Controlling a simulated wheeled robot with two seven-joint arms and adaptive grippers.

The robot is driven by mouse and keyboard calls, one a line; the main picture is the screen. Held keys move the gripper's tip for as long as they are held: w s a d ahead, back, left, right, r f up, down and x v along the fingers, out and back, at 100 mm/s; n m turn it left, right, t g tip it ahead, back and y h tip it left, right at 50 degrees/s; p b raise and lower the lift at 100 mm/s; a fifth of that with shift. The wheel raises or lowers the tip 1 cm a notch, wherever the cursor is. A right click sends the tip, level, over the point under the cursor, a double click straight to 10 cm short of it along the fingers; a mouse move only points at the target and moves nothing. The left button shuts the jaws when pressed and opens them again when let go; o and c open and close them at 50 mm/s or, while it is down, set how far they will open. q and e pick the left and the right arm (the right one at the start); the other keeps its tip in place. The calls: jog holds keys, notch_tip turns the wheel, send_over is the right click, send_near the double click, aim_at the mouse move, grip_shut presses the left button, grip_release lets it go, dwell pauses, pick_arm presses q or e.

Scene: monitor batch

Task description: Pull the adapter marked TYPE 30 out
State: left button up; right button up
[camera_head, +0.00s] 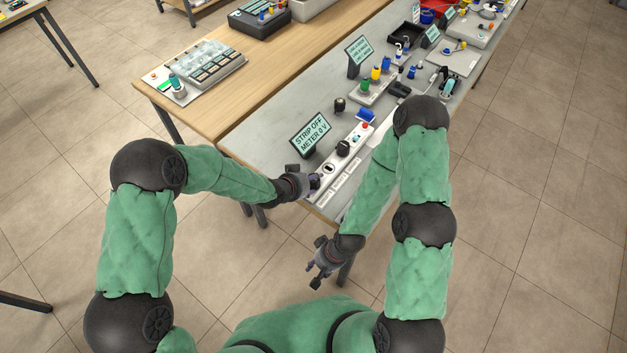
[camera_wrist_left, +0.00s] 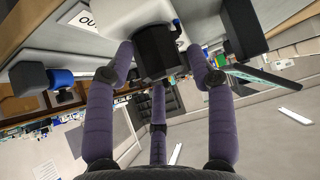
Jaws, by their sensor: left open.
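A white power strip (camera_head: 336,172) lies along the near edge of the grey bench, with black adapters plugged in. One black adapter (camera_head: 343,148) stands mid-strip. My left gripper (camera_head: 314,184) is at the near end of the strip. In the left wrist view its purple fingers (camera_wrist_left: 160,70) are open on either side of a black block-shaped adapter (camera_wrist_left: 156,48) on the white strip (camera_wrist_left: 130,15). I cannot tell if they touch it. No TYPE 30 marking is readable. My right gripper (camera_head: 322,268) hangs low, off the bench, empty; its opening is unclear.
A sign reading STRIP OFF METER 0 V (camera_head: 311,133) stands behind the strip. A black adapter (camera_head: 339,104) and a blue one (camera_head: 366,116) lie beyond. A second strip with coloured plugs (camera_head: 372,86) is farther back. Bare bench lies left of the sign.

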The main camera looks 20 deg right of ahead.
pick_arm(q)
jog(key=shift+c, duration=0.3)
jog(key=c, duration=0.8)
jog(key=shift+c, duration=0.2)
jog(key=shift+w+r, duration=0.2)
jog(key=shift+r, duration=0.25)
jog(key=shift+c, duration=0.7)
jog(key=shift+r+p, duration=0.5)
jog(key=shift+r, duration=0.15)
jog(key=shift+s+r+p, duration=0.1)
jog(key=shift+r+p, duration=0.35)
jog(key=shift+r, duration=0.05)
grip_shut()
jog(key=shift+s+r+p, duration=0.1)
jog(key=shift+r+p, duration=0.65)
jog(key=shift+r, duration=0.45)
jog(key=shift+a, duration=0.1)
